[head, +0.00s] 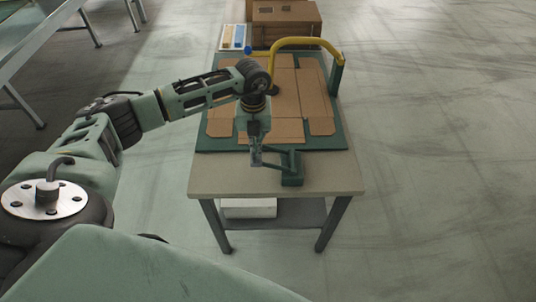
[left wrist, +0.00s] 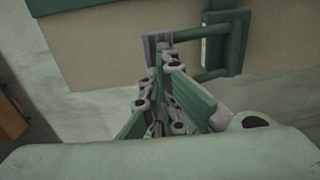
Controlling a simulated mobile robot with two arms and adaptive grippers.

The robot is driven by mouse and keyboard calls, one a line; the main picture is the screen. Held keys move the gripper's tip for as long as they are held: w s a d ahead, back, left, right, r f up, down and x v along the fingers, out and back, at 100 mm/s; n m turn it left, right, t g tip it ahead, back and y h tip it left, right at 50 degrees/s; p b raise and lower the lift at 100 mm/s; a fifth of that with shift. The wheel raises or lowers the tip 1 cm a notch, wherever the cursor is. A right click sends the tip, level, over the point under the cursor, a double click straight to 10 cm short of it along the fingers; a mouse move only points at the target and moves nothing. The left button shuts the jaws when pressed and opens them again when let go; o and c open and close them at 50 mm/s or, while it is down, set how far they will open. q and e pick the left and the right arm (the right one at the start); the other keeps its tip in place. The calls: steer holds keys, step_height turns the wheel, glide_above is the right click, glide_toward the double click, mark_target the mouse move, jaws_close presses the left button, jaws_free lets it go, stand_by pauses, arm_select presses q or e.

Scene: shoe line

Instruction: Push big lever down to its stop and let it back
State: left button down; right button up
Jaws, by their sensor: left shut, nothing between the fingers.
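The big lever seems to be the green arm (head: 275,150) on a green bracket (head: 291,170) at the table's front edge; in the left wrist view the bracket (left wrist: 226,42) is at the upper right. A bar runs left from it to a grey end block (left wrist: 157,44). My left gripper (head: 256,155) points down at the lever's left end, shut and empty. In the left wrist view its fingertips (left wrist: 168,62) are close to the grey block; I cannot tell whether they touch. My right gripper is not in view.
A flattened cardboard blank (head: 285,90) lies on a green mat (head: 328,145) on the table (head: 340,180). A yellow bent tube (head: 305,42) arches over it from a green post (head: 337,75). A cardboard box (head: 287,25) stands behind. The floor on the right is clear.

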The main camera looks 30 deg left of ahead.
arm_select(q)
steer(key=shift+s+d+f+b, duration=0.1)
steer(key=shift+f+b, duration=2.2)
steer(key=shift+f, duration=1.05)
steer(key=shift+r, duration=0.2)
steer(key=shift+r+p, duration=0.85)
steer(key=shift+r, duration=0.05)
step_height(320, 180, up, 10)
steer(key=p, duration=0.7)
